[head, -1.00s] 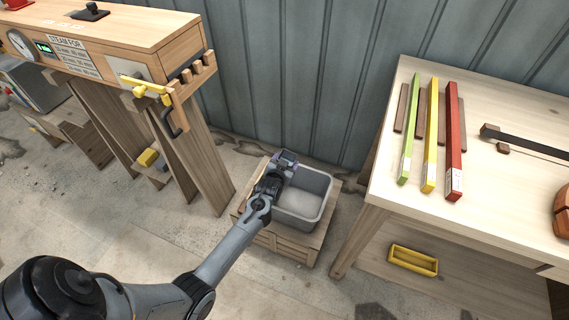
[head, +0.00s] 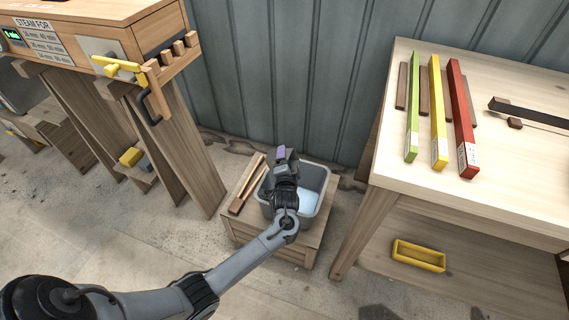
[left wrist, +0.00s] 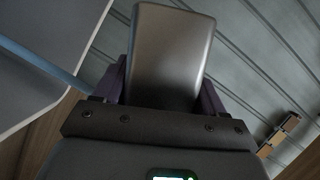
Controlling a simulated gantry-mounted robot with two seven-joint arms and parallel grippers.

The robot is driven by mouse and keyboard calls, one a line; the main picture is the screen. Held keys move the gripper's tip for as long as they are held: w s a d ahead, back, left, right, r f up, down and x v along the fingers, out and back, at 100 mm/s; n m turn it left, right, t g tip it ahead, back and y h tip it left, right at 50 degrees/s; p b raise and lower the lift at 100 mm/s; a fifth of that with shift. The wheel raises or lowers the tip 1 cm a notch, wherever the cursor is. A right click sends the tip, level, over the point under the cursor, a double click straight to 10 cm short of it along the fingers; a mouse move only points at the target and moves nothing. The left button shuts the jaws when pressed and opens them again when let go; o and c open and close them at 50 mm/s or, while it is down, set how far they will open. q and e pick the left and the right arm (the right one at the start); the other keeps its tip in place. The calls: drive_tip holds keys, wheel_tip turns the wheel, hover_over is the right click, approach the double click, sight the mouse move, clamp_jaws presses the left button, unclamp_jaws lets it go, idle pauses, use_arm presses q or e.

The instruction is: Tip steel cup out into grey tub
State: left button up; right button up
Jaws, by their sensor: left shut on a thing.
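My left gripper (head: 283,156) is over the grey tub (head: 325,186), which stands on a low wooden crate. In the left wrist view its purple fingers (left wrist: 165,85) are shut on the steel cup (left wrist: 172,50), a smooth grey metal body. In the head view the cup is hidden behind the gripper. A pale blue patch that looks like water (head: 308,202) lies in the tub. In the left wrist view the tub (left wrist: 35,112) fills the left side, and a thin blue streak (left wrist: 40,64) crosses it beside the cup. My right gripper is not in view.
Wooden tongs (head: 247,186) lie on the crate (head: 268,245) left of the tub. A wooden steam box (head: 90,20) on trestles stands at left. At right is a workbench (head: 500,200) with green, yellow and red bars. A corrugated wall is close behind the tub.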

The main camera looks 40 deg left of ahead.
use_arm(q)
drive_tip(key=shift+d+f+m+y+b, duration=0.15)
drive_tip(key=shift+f+m+y+b, duration=0.3)
drive_tip(key=shift+m+b, duration=0.55)
drive_tip(key=shift+w+d+r+t+p, duration=0.1)
drive_tip(key=shift+r+t+p, duration=0.05)
drive_tip(key=shift+t+p, duration=0.15)
drive_tip(key=m, duration=0.1)
drive_tip(key=f+m+y, duration=0.1)
drive_tip(key=m, duration=0.1)
drive_tip(key=shift+w+d+t, duration=0.15)
drive_tip(key=shift+d+t, duration=0.15)
drive_tip(key=shift+d+f+m, duration=0.1)
drive_tip(key=shift+f+m, duration=0.1)
drive_tip(key=shift+m, duration=0.3)
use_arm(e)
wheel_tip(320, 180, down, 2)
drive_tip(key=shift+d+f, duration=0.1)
